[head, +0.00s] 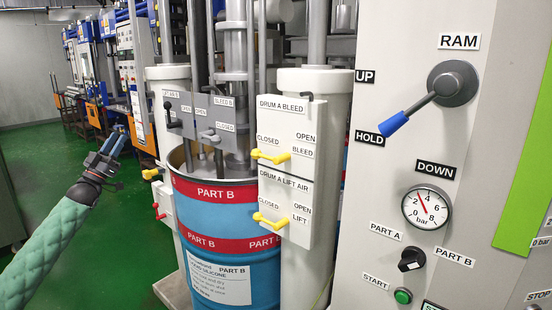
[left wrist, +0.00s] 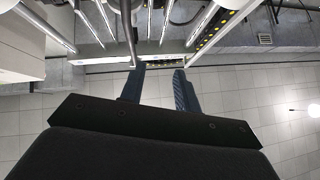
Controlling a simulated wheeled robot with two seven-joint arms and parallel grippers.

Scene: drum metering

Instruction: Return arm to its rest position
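My left arm comes in from the left in the head view, with a green padded sleeve. My left gripper (head: 116,140) is up in free air, left of the blue and red Part B drum (head: 232,216), and touches nothing. Its two blue fingers stand apart with nothing between them, as the left wrist view (left wrist: 158,84) also shows. My right arm and gripper are not in view. The ram lever (head: 420,108) with its blue grip points down and left, close to the HOLD label.
Yellow-handled valves (head: 272,156) sit on the white drum A panel (head: 287,190). A pressure gauge (head: 426,207), a black selector knob (head: 411,260) and a green start button (head: 403,296) are on the grey cabinet at right. Green floor (head: 110,240) is clear left of the drum.

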